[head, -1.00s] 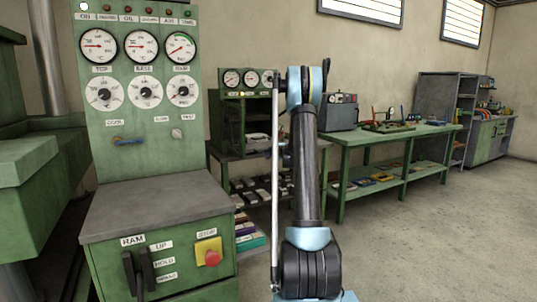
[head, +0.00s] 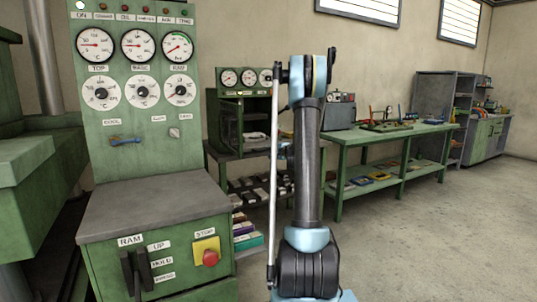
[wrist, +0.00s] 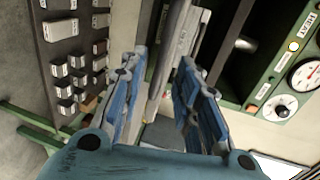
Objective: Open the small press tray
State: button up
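The small press (head: 226,122) is a green box with dials, standing on a green table behind my arm in the head view. In the wrist view, turned on its side, its dial panel (wrist: 289,98) is at the right, beside a dark opening (wrist: 238,48). Left of the opening is a pale metal tray front (wrist: 187,45) with a bar-like handle (wrist: 166,62). My gripper (wrist: 160,72) is open, its blue fingers on either side of the bar's near end. I cannot tell whether they touch it. My arm hides the gripper in the head view.
A large green control console (head: 150,150) with dials and levers stands close at the left. A shelf with several small blocks (wrist: 72,75) lies below the small press. A green workbench (head: 390,145) runs to the right. The floor at the right (head: 440,240) is clear.

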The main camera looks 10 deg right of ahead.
jog(key=shift+v, duration=2.7)
jog(key=s+a+n+g, duration=0.25)
jog(key=s+a, duration=0.25)
jog(key=s, duration=0.4)
jog(key=s+a+n+g, duration=0.2)
jog(key=s+a+n, duration=0.15)
jog(key=s, duration=0.55)
jog(key=s+a+n+g, duration=0.25)
jog(key=s+a, duration=0.25)
jog(key=s, duration=0.4)
jog(key=s+d+f+n+g+h, duration=0.1)
jog(key=s+f, duration=0.3)
jog(key=s, duration=0.7)
jog(key=s+d+f+n+g+h, duration=0.2)
jog(key=s+f+n, duration=0.1)
jog(key=s, duration=0.8)
jog(key=s+d+f+n+g+h, duration=0.1)
jog(key=s+f, duration=0.4)
jog(key=s, duration=0.6)
jog(key=shift+s+d+f+n+g+h, duration=0.25)
jog(key=shift+f+n+g+h, duration=0.25)
jog(key=shift+g, duration=0.3)
jog(key=shift+r, duration=0.1)
